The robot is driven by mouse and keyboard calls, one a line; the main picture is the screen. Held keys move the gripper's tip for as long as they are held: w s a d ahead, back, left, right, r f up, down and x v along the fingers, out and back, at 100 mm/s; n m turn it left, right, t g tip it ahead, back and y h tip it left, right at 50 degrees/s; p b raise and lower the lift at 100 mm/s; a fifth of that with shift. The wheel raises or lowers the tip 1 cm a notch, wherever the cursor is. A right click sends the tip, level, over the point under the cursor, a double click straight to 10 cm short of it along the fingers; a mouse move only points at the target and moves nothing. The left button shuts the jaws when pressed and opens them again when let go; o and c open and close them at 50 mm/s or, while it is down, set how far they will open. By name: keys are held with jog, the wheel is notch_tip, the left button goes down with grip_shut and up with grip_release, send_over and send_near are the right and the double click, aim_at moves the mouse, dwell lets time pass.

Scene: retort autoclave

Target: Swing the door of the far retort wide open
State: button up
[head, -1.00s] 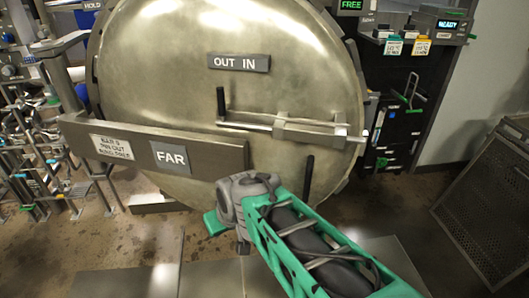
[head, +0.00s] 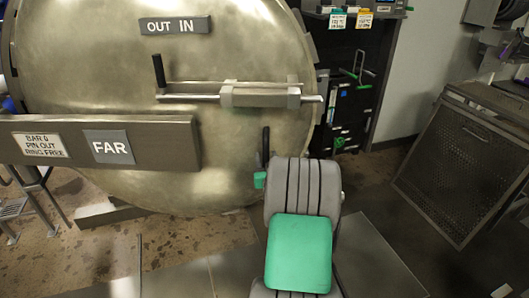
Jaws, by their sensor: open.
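The far retort's door (head: 90,75) is a large round metal disc at the left of the head view, facing me. A grey beam with a "FAR" plate (head: 110,147) crosses its lower left. A bar with a block (head: 258,95) and a black upright handle (head: 158,70) lies across the middle, below the "OUT IN" plate (head: 175,26). A dark vertical handle (head: 265,146) stands at the door's lower right. My gripper (head: 260,181) is mostly hidden behind my grey and green wrist; a green tip shows just below that handle. I cannot tell whether they touch.
A mesh panel (head: 455,170) leans at the right near the wall. A dark cabinet (head: 350,95) with tags and small levers stands behind the door's right edge. Some open floor (head: 385,225) lies between the door and the mesh panel.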

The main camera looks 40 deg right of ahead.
jog(key=x, duration=0.4)
grip_shut()
dwell(0.4)
dwell(1.0)
